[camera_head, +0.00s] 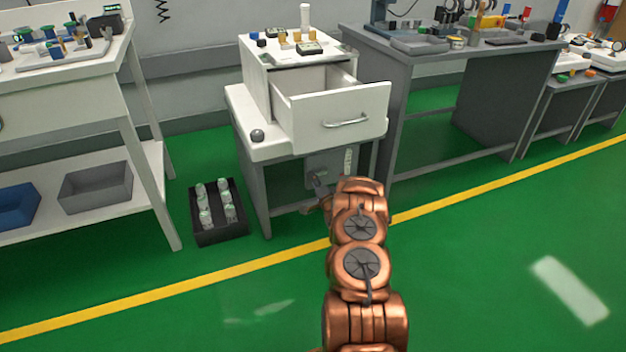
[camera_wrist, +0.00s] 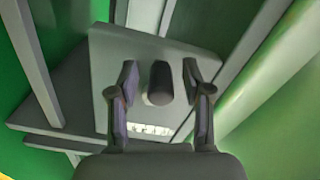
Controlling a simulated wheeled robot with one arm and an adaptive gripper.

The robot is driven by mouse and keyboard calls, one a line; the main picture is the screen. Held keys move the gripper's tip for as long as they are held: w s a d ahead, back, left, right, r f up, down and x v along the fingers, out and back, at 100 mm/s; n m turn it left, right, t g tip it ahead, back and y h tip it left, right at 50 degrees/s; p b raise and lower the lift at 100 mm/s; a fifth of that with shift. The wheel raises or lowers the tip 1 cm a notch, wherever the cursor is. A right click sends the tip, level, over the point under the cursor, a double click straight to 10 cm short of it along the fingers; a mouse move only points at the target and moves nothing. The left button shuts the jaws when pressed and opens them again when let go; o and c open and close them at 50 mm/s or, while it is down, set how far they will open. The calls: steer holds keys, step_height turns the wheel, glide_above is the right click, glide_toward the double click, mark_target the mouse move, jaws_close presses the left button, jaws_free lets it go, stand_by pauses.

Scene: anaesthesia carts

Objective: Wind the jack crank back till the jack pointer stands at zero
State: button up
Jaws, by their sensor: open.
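The jack's grey panel (camera_head: 325,166) sits under the white cart top; it also shows in the wrist view (camera_wrist: 110,65). In the wrist view a dark round crank handle (camera_wrist: 160,76) points toward the camera, between the open fingers of my gripper (camera_wrist: 160,83). A gap shows on each side of the handle. A white scale strip (camera_wrist: 150,130) with dark marks lies on the panel below the handle; in the head view the white scale (camera_head: 348,160) is upright. I cannot make out the pointer or its reading. In the head view my arm partly hides the panel's lower right.
Above the panel, an open drawer (camera_head: 335,110) juts out toward me. A dark knob (camera_head: 257,136) sits at the cart top's left corner. A black crate (camera_head: 218,232) of bottles stands on the floor to the left. The green floor in front is clear.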

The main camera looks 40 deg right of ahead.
steer(key=v, duration=1)
steer(key=shift+a, duration=0.15)
stand_by(0.4)
